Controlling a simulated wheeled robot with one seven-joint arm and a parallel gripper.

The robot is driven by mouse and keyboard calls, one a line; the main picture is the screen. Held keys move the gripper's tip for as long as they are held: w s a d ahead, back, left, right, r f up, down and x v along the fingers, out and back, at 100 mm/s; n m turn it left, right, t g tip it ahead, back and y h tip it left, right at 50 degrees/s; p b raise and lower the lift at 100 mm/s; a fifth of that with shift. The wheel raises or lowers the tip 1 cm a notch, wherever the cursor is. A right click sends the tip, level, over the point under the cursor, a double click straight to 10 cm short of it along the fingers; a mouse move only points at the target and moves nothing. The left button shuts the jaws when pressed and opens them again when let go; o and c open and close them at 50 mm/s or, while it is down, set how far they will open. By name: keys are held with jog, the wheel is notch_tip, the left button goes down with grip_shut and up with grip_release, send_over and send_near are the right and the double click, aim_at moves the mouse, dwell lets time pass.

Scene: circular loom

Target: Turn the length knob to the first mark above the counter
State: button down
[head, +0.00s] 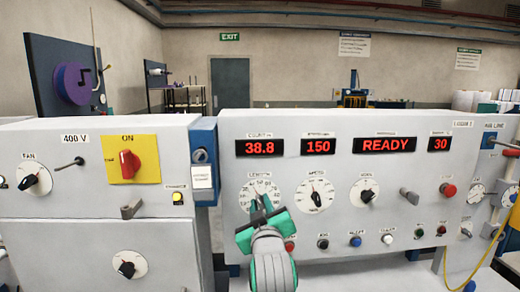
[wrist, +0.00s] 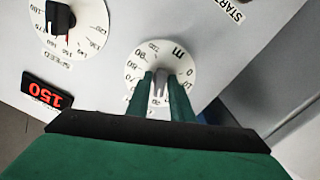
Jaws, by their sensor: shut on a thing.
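The length dial (head: 249,187) is the leftmost white dial on the grey front panel, below a red counter display (head: 261,147) that reads 38.8. In the wrist view the dial (wrist: 133,68) is marked "m" and appears upside down. My gripper (head: 262,203) is at this dial. In the wrist view its green fingers (wrist: 162,85) are on both sides of the grey length knob (wrist: 160,82) and shut on it. The fingers hide part of the scale, and I cannot read exactly which mark the knob points to.
The speed dial (head: 325,188) with a black knob sits just right of the length dial. Displays reading 150 (head: 318,146) and READY (head: 389,145) are above. Several buttons, including a blue one (head: 355,241), line the panel below. A grey cabinet (head: 60,205) stands left.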

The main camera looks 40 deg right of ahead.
jog(key=c, duration=1.8)
grip_release()
jog(key=shift+o, duration=0.2)
jog(key=shift+s, duration=0.1)
jog(key=v, duration=0.7)
